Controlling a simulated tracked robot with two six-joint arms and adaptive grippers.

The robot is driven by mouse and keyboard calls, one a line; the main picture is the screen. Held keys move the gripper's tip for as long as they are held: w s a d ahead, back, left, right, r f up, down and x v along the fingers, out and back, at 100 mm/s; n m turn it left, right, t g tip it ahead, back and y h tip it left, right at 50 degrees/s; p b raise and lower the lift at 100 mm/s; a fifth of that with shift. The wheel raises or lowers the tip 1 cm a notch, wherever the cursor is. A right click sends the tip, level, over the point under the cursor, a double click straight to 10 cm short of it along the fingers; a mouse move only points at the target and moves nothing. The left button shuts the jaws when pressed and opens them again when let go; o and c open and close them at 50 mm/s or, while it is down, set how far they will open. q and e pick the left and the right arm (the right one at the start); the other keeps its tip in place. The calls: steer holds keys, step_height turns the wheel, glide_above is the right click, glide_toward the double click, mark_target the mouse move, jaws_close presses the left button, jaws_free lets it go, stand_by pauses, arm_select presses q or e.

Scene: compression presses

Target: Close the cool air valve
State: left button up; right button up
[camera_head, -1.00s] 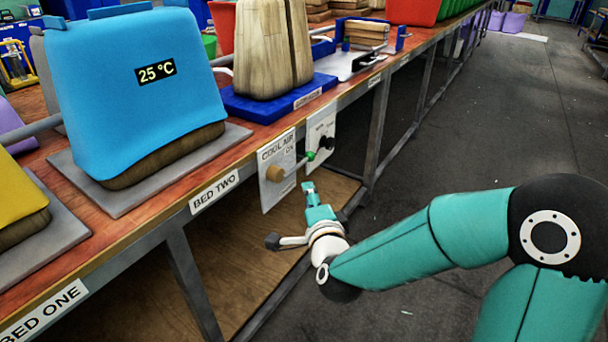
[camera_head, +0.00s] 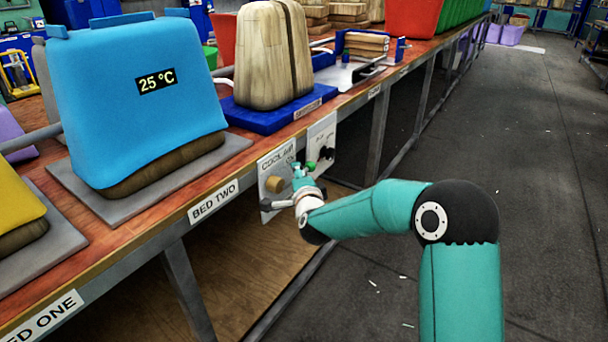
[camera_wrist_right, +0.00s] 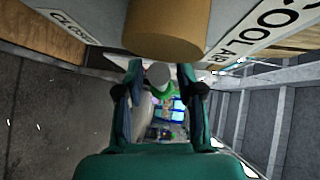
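The cool air valve is a tan round knob (camera_head: 274,184) on a white panel (camera_head: 264,164) under the bench edge. A green tip (camera_head: 311,165) shows to its right. My right gripper (camera_head: 298,172) is at the panel beside the knob, partly covering it. In the right wrist view the tan knob (camera_wrist_right: 167,28) is just ahead of my open fingers (camera_wrist_right: 161,88). A grey rounded lever part (camera_wrist_right: 158,75) and some green (camera_wrist_right: 154,91) show between the fingers, with gaps on both sides. Contact cannot be told. My left gripper is not in view.
A second panel (camera_head: 322,138) with a black knob (camera_head: 327,153) hangs just beyond. The bench edge and its BED TWO label (camera_head: 213,202) are close to my arm. A blue cover reading 25 °C (camera_head: 135,100) stands above.

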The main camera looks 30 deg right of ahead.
steer(key=shift+w+d, duration=0.1)
steer(key=shift+w, duration=0.1)
jaws_close()
